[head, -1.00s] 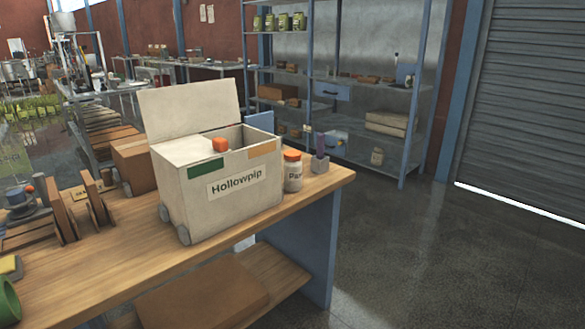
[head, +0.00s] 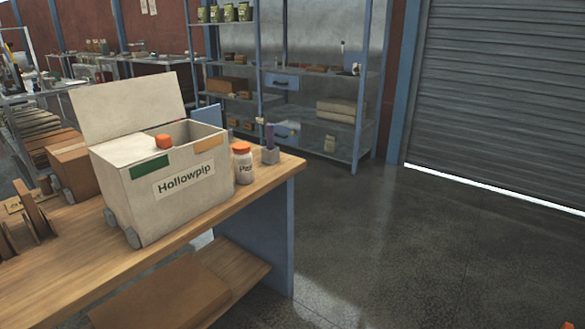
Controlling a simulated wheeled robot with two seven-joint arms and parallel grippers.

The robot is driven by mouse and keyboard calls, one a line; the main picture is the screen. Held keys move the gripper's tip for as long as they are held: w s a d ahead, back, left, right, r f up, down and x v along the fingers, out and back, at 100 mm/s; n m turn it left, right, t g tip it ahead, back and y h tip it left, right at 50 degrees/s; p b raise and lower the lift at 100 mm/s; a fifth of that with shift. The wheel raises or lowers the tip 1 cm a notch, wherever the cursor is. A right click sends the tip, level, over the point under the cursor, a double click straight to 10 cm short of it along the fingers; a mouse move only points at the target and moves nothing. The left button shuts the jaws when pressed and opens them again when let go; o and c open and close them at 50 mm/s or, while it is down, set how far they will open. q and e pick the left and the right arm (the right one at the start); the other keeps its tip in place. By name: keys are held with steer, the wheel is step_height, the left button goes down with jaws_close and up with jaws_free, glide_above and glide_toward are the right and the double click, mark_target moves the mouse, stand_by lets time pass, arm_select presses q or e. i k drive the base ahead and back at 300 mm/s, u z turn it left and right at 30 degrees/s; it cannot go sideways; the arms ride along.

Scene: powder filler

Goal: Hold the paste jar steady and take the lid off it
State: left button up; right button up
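The paste jar (head: 243,168) is a white jar with a partly visible label, standing upright on the wooden workbench (head: 60,287) close to its right end. Its orange lid (head: 241,148) sits on top of it. The jar stands just right of the white Hollowpip box (head: 184,189), whose side hides a little of the label. Neither of my grippers shows in the head view, so nothing is seen touching the jar.
A small grey holder (head: 270,155) with a purple item stands right of the jar. Metal shelves (head: 366,80) stand behind. The floor (head: 430,250) at right is open.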

mark_target(243, 163)
steer(key=z, duration=0.85)
steer(key=i, duration=3.1)
steer(key=u, duration=1.9)
